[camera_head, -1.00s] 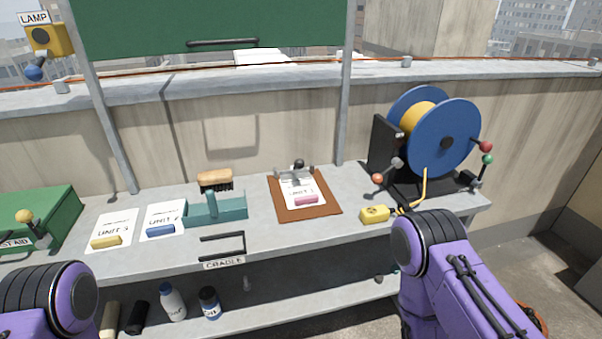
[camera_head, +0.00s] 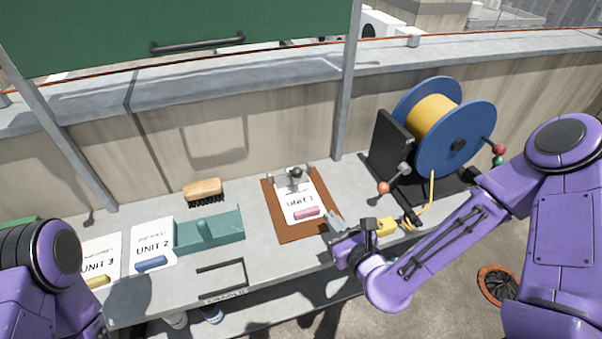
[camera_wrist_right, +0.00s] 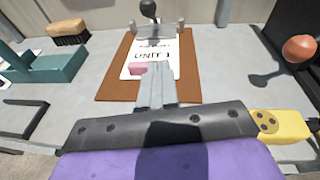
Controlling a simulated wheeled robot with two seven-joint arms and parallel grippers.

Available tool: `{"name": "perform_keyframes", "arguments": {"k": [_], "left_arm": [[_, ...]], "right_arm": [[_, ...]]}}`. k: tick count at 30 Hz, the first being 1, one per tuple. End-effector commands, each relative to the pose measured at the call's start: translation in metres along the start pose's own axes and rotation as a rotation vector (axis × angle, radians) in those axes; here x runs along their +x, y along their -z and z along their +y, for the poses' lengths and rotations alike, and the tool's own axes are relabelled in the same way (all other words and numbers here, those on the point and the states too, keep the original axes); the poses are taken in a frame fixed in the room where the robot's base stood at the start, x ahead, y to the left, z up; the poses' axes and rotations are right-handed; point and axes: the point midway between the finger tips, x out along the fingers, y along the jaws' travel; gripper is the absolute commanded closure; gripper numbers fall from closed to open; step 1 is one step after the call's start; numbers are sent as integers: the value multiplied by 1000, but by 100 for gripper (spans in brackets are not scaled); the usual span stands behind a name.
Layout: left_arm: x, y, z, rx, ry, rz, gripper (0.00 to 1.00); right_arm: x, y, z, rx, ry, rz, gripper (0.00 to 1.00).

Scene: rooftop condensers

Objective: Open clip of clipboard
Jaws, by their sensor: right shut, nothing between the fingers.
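The brown clipboard (camera_head: 274,212) lies on the grey workbench, with a white UNIT 1 sheet (camera_head: 290,202) on it and a pink block (camera_head: 306,212) on the sheet. Its metal clip (camera_head: 290,178) with a dark ball knob (camera_head: 296,172) is at the far end and looks closed on the sheet. In the right wrist view the knob (camera_wrist_right: 148,9) stands above the clip (camera_wrist_right: 154,30). My right gripper (camera_head: 333,222) is shut and empty, close to the clipboard's near right corner. In the wrist view its fingers (camera_wrist_right: 156,75) point toward the sheet. My left gripper is out of view.
A yellow box (camera_head: 386,227) sits beside my right gripper. A cable reel (camera_head: 455,140) with ball-ended handles stands right of the clipboard. A teal holder (camera_head: 215,232), a brush (camera_head: 203,188) and the UNIT 2 sheet (camera_head: 152,238) lie to the left. A green panel (camera_head: 180,30) hangs above.

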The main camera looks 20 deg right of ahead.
Motion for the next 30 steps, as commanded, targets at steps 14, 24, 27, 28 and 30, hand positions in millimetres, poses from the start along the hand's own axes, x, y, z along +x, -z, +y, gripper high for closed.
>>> {"name": "perform_keyframes", "arguments": {"k": [14, 24, 27, 28, 30], "left_arm": [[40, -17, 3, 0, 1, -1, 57], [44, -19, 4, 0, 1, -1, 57], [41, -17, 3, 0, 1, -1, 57], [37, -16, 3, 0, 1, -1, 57], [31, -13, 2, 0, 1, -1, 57]], "right_arm": [[24, 11, 6, -10, -11, -3, 100], [83, 0, 6, -11, -13, 6, 100], [104, 0, 6, -10, -13, 6, 100], [109, -5, 6, -10, -13, 4, 100], [116, -16, 6, -9, -13, 4, 100]]}}
